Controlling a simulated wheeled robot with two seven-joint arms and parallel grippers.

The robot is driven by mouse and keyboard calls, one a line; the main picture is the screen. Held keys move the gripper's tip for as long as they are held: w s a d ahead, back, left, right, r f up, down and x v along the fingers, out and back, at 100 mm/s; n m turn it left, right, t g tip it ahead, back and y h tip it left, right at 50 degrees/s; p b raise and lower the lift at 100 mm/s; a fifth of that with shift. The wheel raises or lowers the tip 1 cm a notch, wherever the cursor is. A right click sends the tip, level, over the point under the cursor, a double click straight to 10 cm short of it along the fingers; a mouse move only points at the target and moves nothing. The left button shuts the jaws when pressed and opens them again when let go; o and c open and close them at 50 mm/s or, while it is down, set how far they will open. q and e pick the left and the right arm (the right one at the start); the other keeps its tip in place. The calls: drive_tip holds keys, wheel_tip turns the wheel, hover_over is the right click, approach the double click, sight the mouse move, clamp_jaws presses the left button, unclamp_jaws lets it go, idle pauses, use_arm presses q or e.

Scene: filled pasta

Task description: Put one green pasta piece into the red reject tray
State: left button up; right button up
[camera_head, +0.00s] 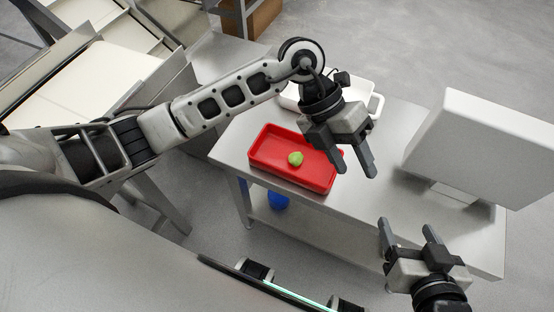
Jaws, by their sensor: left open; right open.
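A green pasta piece (295,158) lies inside the red reject tray (262,152), near its middle. The tray sits on the left part of the metal table. My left gripper (358,174) is open and empty, with its fingers pointing down over the right end of the tray. It is to the right of the pasta piece and apart from it, and hides part of the tray's right edge. My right gripper (407,225) is open and empty near the table's front edge, at the lower right.
A white container (376,103) stands behind my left gripper, partly hidden by it. A large light box-like unit (480,145) stands on the right of the metal table (400,195). A blue object (278,200) is below the table. The tabletop between tray and unit is mostly clear.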

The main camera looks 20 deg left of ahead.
use_arm(q)
drive_tip(key=s+d+r+n+h, duration=0.1)
drive_tip(key=s+d+r+h, duration=0.4)
drive_tip(key=d+h, duration=0.1)
wheel_tip(320, 180, up, 9)
drive_tip(key=w+a+n+t+h, duration=0.2)
drive_tip(key=n+t+h, duration=0.6)
drive_tip(key=n, duration=0.2)
drive_tip(key=w+a+f+n+t+y, duration=0.2)
drive_tip(key=a+n+t+y, duration=0.3)
drive_tip(key=n+t, duration=0.25)
drive_tip(key=w+a+f+n+t+y, duration=0.2)
drive_tip(key=w+a+n+t+y, duration=0.25)
drive_tip(key=n, duration=0.45)
drive_tip(key=s+a+f+n+g+y, duration=0.3)
drive_tip(key=s+f+n+y, duration=0.1)
drive_tip(key=f, duration=0.3)
drive_tip(key=s+a+f+n+g+y, duration=0.2)
drive_tip(key=s+a+f+n+y, duration=0.2)
drive_tip(key=f, duration=0.4)
drive_tip(key=shift+s+f+n+g, duration=0.35)
drive_tip(key=shift+s+n, duration=0.5)
drive_tip(key=shift+s, duration=0.3)
drive_tip(key=shift+r, duration=0.1)
